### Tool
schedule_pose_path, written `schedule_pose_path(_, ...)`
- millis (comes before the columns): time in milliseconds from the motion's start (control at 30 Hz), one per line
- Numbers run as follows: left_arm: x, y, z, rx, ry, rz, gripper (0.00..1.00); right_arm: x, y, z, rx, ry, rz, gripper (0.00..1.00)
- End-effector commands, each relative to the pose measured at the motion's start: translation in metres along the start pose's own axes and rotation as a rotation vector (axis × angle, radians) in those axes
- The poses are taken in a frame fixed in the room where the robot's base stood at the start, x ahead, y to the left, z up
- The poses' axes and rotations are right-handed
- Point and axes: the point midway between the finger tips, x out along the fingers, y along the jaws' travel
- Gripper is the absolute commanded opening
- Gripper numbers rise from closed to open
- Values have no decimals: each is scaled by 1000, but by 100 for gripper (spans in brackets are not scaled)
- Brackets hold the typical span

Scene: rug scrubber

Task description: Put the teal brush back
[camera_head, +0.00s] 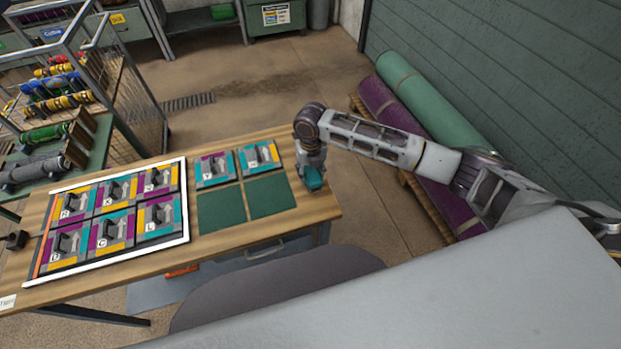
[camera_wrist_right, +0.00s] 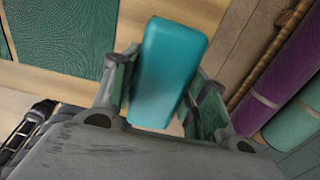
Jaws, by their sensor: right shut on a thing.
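The teal brush (camera_head: 313,178) is at the right end of the wooden table, under my right gripper (camera_head: 312,168). In the right wrist view the brush (camera_wrist_right: 168,68) is a smooth teal block between the two fingers of my right gripper (camera_wrist_right: 157,95), which are shut on it. I cannot tell whether its underside touches the table. Two bare dark green pads (camera_head: 221,208) lie on the table left of the brush. A pad corner also shows in the right wrist view (camera_wrist_right: 65,35). My left gripper is not in view.
A white-framed board (camera_head: 186,200) with several lettered purple, teal and yellow tiles covers the table's left part. Two more tiles (camera_head: 259,157) lie behind the green pads. Rolled rugs (camera_head: 430,108) lie on a pallet at right. A wire cage cart (camera_head: 125,90) stands at left.

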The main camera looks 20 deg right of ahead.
Motion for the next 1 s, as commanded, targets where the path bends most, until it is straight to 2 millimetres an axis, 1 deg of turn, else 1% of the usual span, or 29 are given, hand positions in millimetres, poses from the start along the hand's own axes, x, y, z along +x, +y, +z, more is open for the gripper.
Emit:
schedule_pose_path(300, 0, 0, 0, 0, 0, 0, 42, 1, 0, 0, 0, -1, 1, 15)
schedule_pose_path(367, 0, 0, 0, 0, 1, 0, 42, 4, 0, 0, 0, 0, 1, 15)
schedule_pose_path(600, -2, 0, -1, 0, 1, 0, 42, 28, 1, 0, -1, -1, 1, 15)
schedule_pose_path(700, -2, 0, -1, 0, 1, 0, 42, 35, 0, 0, -1, 0, 0, 15)
schedule_pose_path(1000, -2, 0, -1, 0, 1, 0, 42, 37, 0, 0, -1, -1, 1, 15)
